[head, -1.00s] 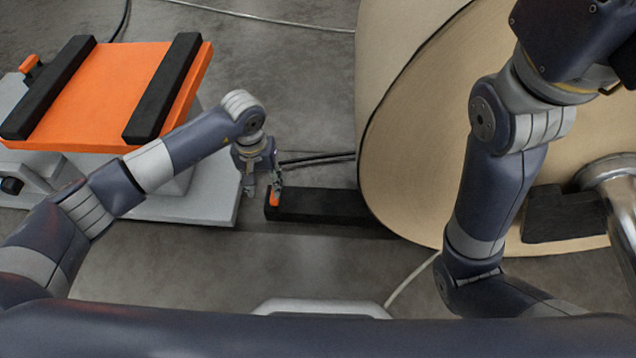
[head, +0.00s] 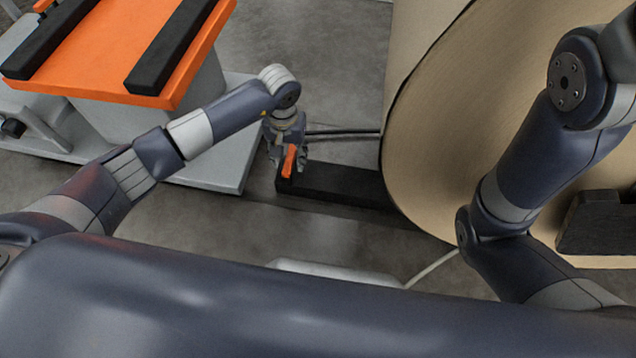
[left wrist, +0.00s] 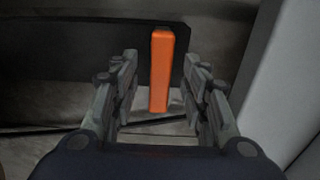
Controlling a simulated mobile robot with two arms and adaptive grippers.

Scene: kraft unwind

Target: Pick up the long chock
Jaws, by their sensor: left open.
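The long chock (head: 345,185) is a long black block lying on the floor, its right end against the big tan roll. An upright orange handle (head: 289,161) stands at its left end. In the left wrist view the orange handle (left wrist: 161,70) stands between the two fingers, with the black chock body (left wrist: 85,50) behind it. My left gripper (head: 287,165) is at the handle, open, with a gap on each side of it in the wrist view (left wrist: 160,95). My right arm shows at the right, but its gripper is out of the picture.
A large tan paper roll (head: 480,130) stands at the right. An orange platform (head: 120,45) with black bars on a grey base (head: 215,165) is at the left. Another black block (head: 600,222) is at the right edge. A cable (head: 340,133) lies behind the chock.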

